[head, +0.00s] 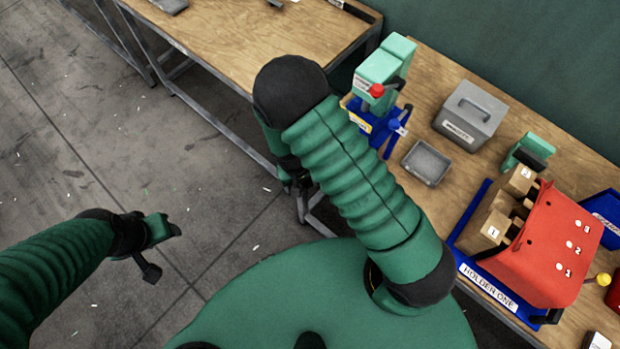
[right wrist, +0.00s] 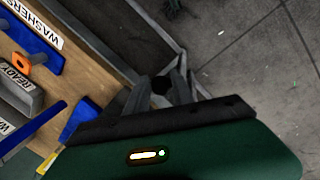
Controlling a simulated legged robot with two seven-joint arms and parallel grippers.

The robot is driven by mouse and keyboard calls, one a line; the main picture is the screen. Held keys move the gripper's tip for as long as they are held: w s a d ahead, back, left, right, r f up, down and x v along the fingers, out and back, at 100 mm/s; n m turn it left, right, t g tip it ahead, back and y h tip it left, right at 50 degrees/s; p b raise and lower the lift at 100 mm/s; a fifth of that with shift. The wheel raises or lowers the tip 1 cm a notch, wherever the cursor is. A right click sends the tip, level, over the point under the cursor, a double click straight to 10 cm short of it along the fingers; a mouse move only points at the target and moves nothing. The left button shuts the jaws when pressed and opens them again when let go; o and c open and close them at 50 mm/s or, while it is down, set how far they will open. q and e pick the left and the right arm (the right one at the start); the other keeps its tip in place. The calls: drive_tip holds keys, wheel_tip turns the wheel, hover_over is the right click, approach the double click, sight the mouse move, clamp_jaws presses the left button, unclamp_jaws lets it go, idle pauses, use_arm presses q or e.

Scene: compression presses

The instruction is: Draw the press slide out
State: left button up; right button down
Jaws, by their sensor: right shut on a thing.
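The mint-green press (head: 380,72) with a red knob stands on a blue base near the bench's left end. A blue part (right wrist: 85,120) shows at the bench edge in the right wrist view, beside my right gripper (right wrist: 160,88). This gripper is shut on a small black piece (right wrist: 160,84) at the bench's front edge. Whether that piece belongs to the press slide I cannot tell. My left gripper (head: 155,245) is open and empty above the floor at the left.
On the bench are a grey tray (head: 427,161), a grey handled box (head: 469,115), and a red cover (head: 540,245) on the blue HOLDER ONE base (head: 464,235). Another wooden bench (head: 250,40) stands behind. The floor (head: 120,130) at the left is clear except for scraps.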

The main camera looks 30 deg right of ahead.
drive_tip(key=c, duration=1)
unclamp_jaws()
drive_tip(key=shift+w+r, duration=0.1)
drive_tip(key=shift+w, duration=0.35)
drive_tip(key=shift+s+a, duration=0.15)
drive_tip(key=a+r, duration=0.1)
drive_tip(key=r, duration=0.4)
drive_tip(key=a+r+b, duration=0.1)
drive_tip(key=r, duration=0.5)
drive_tip(key=a+r, duration=0.1)
drive_tip(key=r, duration=0.4)
drive_tip(key=shift+w+a+r, duration=0.1)
drive_tip(key=shift+w+r, duration=0.05)
drive_tip(key=shift+w, duration=0.25)
drive_tip(key=shift+c, duration=0.3)
